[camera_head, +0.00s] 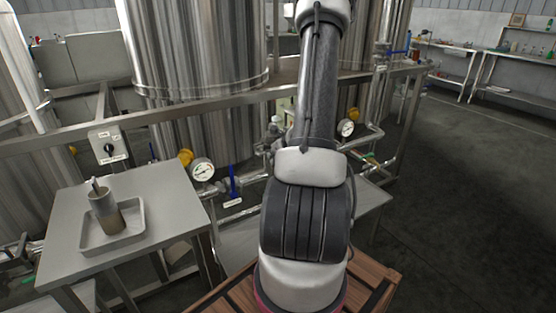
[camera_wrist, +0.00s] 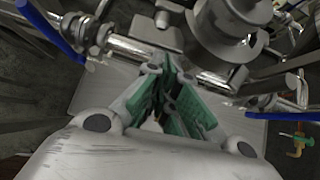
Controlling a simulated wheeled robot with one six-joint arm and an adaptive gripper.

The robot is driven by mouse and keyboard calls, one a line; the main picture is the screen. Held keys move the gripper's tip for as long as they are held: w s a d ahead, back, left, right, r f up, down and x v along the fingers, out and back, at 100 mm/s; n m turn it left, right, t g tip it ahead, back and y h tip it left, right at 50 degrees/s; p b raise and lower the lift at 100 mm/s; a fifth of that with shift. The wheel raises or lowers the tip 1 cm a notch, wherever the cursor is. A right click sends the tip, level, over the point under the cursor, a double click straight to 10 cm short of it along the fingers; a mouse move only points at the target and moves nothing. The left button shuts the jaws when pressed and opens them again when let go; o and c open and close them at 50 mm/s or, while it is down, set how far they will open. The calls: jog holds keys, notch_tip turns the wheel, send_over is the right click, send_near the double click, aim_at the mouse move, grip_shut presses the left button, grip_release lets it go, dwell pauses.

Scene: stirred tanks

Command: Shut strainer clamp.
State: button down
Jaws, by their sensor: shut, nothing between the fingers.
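The strainer appears to be the round metal body (camera_wrist: 228,22) at the upper right of the wrist view, in a pipe line with metal fittings on both sides. I cannot make out for certain which part is its clamp, or its position. My gripper (camera_wrist: 170,85), with green finger pads, is shut and empty. Its tips are just below and left of the metal body in the picture; I cannot tell whether they touch anything. In the head view my arm covers the gripper and most of the pipe line.
Blue-handled valves flank the strainer, one at left (camera_wrist: 48,28) and one at right (camera_wrist: 257,115). Gauges (camera_head: 202,170) and (camera_head: 346,128) stick out below large tanks (camera_head: 195,45). A table at left holds a tray (camera_head: 132,232) with a metal cup (camera_head: 105,212). The floor (camera_head: 450,190) at right is clear.

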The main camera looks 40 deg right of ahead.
jog(key=shift+w, duration=0.1)
jog(key=shift+w+a+r, duration=0.15)
jog(key=shift+w, duration=0.8)
